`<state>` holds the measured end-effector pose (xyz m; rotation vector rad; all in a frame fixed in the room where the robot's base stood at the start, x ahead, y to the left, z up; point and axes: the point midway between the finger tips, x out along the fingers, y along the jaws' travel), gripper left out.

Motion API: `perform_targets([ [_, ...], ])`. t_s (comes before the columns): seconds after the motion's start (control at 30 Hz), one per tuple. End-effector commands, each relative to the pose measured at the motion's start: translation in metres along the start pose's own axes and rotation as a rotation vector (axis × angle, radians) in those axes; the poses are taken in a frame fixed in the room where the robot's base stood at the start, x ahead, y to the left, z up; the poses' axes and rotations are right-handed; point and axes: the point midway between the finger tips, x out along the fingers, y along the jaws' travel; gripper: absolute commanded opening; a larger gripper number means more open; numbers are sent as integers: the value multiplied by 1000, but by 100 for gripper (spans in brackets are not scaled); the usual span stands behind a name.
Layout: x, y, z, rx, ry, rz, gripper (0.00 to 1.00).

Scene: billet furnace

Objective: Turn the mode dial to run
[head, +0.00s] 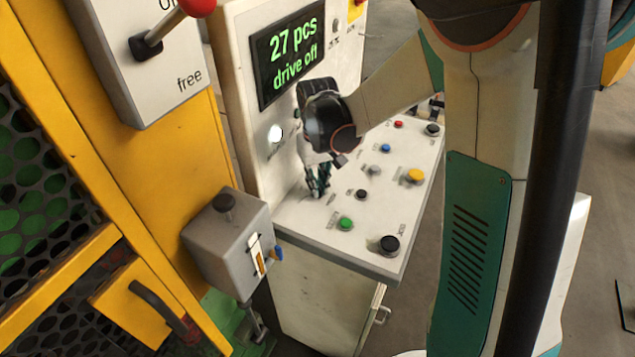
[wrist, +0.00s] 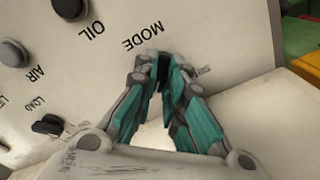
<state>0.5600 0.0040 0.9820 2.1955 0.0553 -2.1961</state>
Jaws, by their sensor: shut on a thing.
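The word MODE (wrist: 142,38) is printed on the pale panel in the wrist view, just above my fingertips. My gripper (wrist: 165,70) has its teal-padded fingers closed together at the panel right below that label. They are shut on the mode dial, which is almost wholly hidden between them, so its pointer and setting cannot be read. In the head view my gripper (head: 318,188) reaches down to the rear left of the sloping control desk (head: 300,225). The display (head: 288,50) behind it reads "27 pcs drive off".
In the wrist view the black OIL knob (wrist: 70,8), AIR knob (wrist: 14,52) and LOAD knob (wrist: 47,124) are close by. In the head view a green button (head: 345,223) and black knob (head: 389,244) sit nearer. A grey box (head: 230,240) stands left of the desk.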

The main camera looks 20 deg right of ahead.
Motion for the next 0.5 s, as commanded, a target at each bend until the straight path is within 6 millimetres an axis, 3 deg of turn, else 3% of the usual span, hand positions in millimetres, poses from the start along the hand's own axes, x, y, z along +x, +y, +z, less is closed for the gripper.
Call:
perform_targets([
  [0.5,0,0,0,71,0,0,0],
])
